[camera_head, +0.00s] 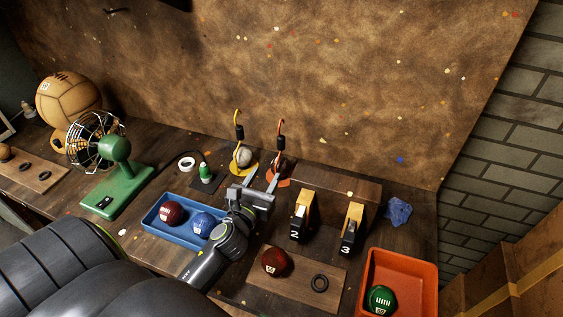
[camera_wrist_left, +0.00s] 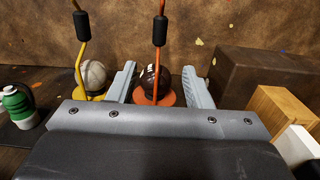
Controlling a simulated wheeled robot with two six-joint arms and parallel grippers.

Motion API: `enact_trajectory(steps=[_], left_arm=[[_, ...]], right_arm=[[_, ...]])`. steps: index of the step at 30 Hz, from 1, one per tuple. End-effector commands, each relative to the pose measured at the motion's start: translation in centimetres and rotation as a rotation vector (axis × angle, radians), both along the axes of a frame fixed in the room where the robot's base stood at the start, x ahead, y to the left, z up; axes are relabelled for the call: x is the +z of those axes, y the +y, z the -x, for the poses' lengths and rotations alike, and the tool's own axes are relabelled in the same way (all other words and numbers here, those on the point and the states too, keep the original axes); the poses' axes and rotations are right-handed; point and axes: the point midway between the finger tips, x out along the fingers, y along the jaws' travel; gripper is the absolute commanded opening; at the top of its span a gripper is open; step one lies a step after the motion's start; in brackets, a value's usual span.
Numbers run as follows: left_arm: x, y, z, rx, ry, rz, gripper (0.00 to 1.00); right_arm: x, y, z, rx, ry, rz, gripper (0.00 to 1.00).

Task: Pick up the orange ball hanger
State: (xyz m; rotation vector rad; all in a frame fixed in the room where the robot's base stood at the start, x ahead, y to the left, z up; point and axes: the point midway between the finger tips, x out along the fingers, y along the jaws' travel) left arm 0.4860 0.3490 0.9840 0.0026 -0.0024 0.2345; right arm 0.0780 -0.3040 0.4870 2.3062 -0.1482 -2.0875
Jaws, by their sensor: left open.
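The orange ball hanger (camera_head: 281,135) stands near the back wall, with a hooked rod, a black grip and a round orange base. A dark ball (camera_wrist_left: 150,76) sits on it; the hanger (camera_wrist_left: 162,30) also shows in the left wrist view. A yellow hanger (camera_head: 238,121) with a pale ball (camera_head: 243,156) stands just left of it. My left gripper (camera_head: 261,180) is open, its fingers pointing at the orange hanger. In the left wrist view, the orange rod appears between the two fingers (camera_wrist_left: 158,76). Whether the fingers touch it I cannot tell. My right gripper is not in view.
A blue tray (camera_head: 157,232) with a red and a blue ball lies left of my left gripper. Numbered blocks (camera_head: 300,215) and a brown box (camera_head: 335,185) stand to the right. An orange tray (camera_head: 420,265) holds a green ball. A green stand (camera_head: 118,175) is at left.

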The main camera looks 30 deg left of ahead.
Motion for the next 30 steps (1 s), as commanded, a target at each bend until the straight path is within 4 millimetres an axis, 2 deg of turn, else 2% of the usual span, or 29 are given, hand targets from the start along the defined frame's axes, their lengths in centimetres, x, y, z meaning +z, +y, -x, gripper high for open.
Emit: enact_trajectory(steps=[3,9,15,19,27,30], left_arm=[[0.2,0.6,-2.5,0.000,-0.002,0.001,0.46],[0.1,1.4,-5.9,0.001,-0.001,0.001,0.46],[0.0,1.8,-7.5,0.001,0.001,0.002,0.46],[0.1,2.1,-8.5,0.001,0.000,0.001,0.46],[0.1,3.0,-12.0,0.000,0.001,0.002,0.46],[0.1,3.1,-12.5,0.000,0.001,0.002,0.46]], right_arm=[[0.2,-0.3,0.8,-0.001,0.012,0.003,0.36],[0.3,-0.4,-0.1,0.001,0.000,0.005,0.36],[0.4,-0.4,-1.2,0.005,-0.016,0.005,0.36],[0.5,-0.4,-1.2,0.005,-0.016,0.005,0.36],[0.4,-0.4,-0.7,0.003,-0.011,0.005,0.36],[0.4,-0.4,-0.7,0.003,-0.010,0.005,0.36]])
